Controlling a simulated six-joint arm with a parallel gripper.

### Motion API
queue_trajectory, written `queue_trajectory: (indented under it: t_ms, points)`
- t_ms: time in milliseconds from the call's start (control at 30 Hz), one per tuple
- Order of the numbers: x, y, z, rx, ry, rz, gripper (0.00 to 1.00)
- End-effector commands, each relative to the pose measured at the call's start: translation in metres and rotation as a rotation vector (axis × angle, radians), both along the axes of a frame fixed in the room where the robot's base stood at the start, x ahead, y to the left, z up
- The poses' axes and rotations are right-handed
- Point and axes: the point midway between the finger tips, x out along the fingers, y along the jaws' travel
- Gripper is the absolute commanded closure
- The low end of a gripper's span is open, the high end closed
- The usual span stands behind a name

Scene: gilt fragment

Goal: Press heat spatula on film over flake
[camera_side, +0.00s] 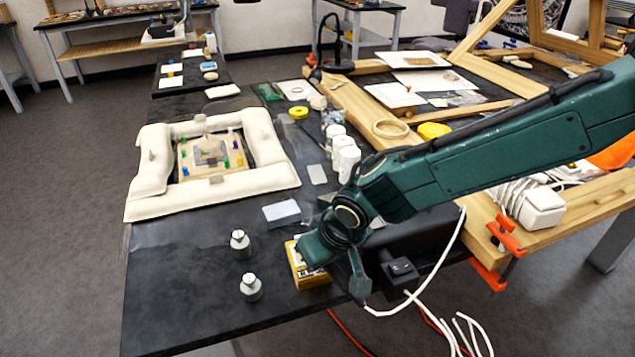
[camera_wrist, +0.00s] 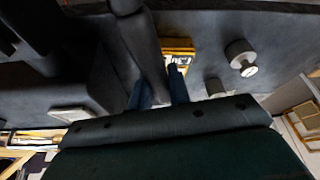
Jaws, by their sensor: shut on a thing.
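My gripper (camera_wrist: 160,93) shows in the wrist view as two blue fingers, shut on a dark, round handle that looks like the heat spatula (camera_wrist: 147,50). In the side view my green wrist is low at the table's front right, beside a yellow box, and covers most of the held tool. Its tip cannot be made out. The gilt fragment (camera_side: 222,184) lies at the left inside a cream padded frame (camera_side: 150,200), with coloured pegs around a grey patch in its middle. The flake and film cannot be told apart at this size. My gripper is well away from the fragment.
Two metal weights (camera_side: 240,244) stand left of the yellow box (camera_side: 297,270). A small grey-white block (camera_side: 282,212) lies behind it. White jars (camera_side: 347,160) stand further back. A black box (camera_side: 425,235) and white cables (camera_side: 440,262) lie right of my wrist.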

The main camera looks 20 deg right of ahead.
Motion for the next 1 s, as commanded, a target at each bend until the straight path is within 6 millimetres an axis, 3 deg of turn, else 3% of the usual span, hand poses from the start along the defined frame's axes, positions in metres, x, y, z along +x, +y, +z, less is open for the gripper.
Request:
queue_trajectory:
  t_ms: [1000]
  points:
    - [0.000,0.000,0.045,0.001,-0.002,0.000,1.00]
